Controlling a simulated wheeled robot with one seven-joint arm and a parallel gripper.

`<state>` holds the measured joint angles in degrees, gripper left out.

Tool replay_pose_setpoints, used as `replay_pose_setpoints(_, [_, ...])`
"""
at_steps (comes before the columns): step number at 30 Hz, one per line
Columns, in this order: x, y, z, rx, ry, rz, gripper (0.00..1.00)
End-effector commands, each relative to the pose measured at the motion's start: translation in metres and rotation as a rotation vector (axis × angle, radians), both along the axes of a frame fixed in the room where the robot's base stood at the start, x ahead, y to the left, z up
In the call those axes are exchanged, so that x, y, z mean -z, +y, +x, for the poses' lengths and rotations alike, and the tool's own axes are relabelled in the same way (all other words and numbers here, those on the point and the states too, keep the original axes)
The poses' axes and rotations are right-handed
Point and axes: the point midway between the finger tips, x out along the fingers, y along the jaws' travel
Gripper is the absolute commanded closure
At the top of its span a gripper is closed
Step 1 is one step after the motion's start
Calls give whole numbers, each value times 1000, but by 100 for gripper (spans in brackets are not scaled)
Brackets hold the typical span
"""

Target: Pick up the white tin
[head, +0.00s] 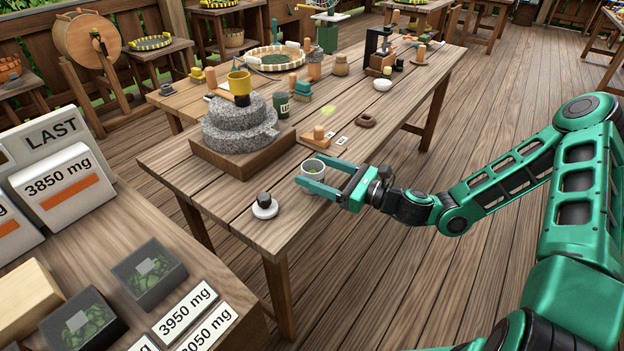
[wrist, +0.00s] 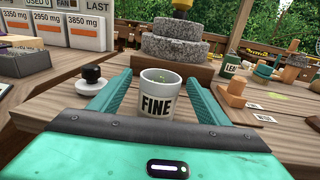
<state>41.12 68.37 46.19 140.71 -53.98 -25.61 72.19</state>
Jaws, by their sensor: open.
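The white tin (head: 312,167) stands upright near the front edge of the long wooden table. My gripper (head: 316,171) is open, with one green finger on each side of the tin. In the wrist view the fingers (wrist: 160,82) show a gap to the tin on both sides. The tin's lower part is hidden behind the gripper body in the wrist view.
A white disc with a black knob (head: 264,207) stands left of the tin. The stone mill (head: 238,125) on its wooden base is behind it. A small wooden block with a peg (head: 318,135) and a brown ring (head: 366,120) lie farther back. Bare tabletop lies around the tin.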

Motion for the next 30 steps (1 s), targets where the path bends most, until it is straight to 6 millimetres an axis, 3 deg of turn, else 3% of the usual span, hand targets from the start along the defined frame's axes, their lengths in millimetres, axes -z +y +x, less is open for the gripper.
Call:
replay_pose_setpoints(12, [4,39,27,-2,-2,-1,30])
replay_pose_setpoints(21, [4,43,30,-1,0,-1,30])
replay_pose_setpoints(23, [4,43,30,-1,0,-1,39])
replay_pose_setpoints(27, [4,43,30,-1,0,-1,73])
replay_pose_setpoints(30, [4,43,30,-1,0,-1,79])
